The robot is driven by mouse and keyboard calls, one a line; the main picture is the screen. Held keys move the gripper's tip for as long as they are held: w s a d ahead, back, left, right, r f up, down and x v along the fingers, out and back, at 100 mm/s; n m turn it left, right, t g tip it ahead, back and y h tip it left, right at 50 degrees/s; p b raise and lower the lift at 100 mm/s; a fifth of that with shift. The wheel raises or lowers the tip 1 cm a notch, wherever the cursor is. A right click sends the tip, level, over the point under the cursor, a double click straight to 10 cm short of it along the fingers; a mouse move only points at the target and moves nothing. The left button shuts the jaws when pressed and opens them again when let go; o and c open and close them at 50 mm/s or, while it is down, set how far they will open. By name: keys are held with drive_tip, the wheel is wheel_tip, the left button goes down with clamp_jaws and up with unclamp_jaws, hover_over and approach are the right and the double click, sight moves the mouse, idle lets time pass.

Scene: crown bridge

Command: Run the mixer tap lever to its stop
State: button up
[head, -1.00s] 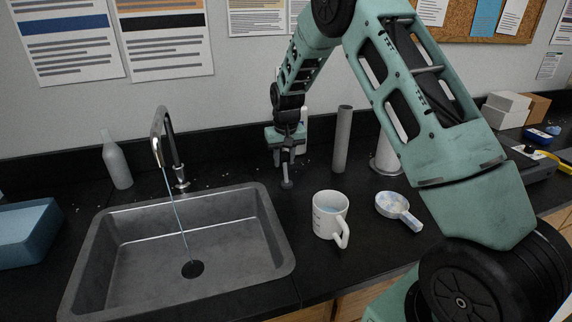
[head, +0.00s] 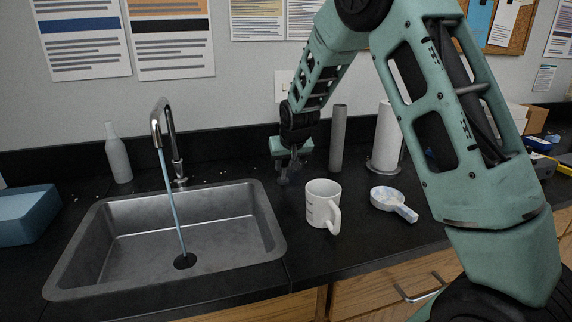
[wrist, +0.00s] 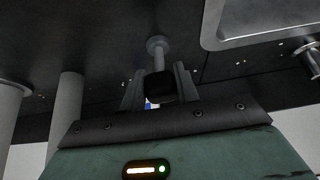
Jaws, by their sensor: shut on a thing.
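The mixer tap (head: 173,135) is a chrome gooseneck behind the sink, and a blue-tinted stream of water (head: 172,205) runs from its spout to the drain. The lever (wrist: 158,55) shows in the wrist view as a pale stem on a round base with a black block at the near end. My gripper (wrist: 158,88) is shut on this black block, one finger on each side. In the head view my gripper (head: 284,168) points down at the counter right of the sink, and the lever is mostly hidden by it. The lever's exact angle is hard to tell.
The grey sink (head: 262,205) lies left of my gripper. A white mug (head: 321,205) stands close in front, with a scoop (head: 393,200) to its right. A grey tube (head: 338,138) and a paper roll (head: 386,140) stand behind right. A bottle (head: 118,153) stands left of the tap.

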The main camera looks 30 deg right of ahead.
drive_tip(key=shift+s+a+f, duration=0.15)
drive_tip(key=shift+s+f, duration=0.25)
drive_tip(key=shift+s, duration=0.05)
drive_tip(key=o, duration=1)
drive_tip(key=shift+w+r, duration=0.1)
drive_tip(key=shift+s+r, duration=0.2)
drive_tip(key=shift+r, duration=0.4)
drive_tip(key=v, duration=1.6)
drive_tip(key=shift+b, duration=0.4)
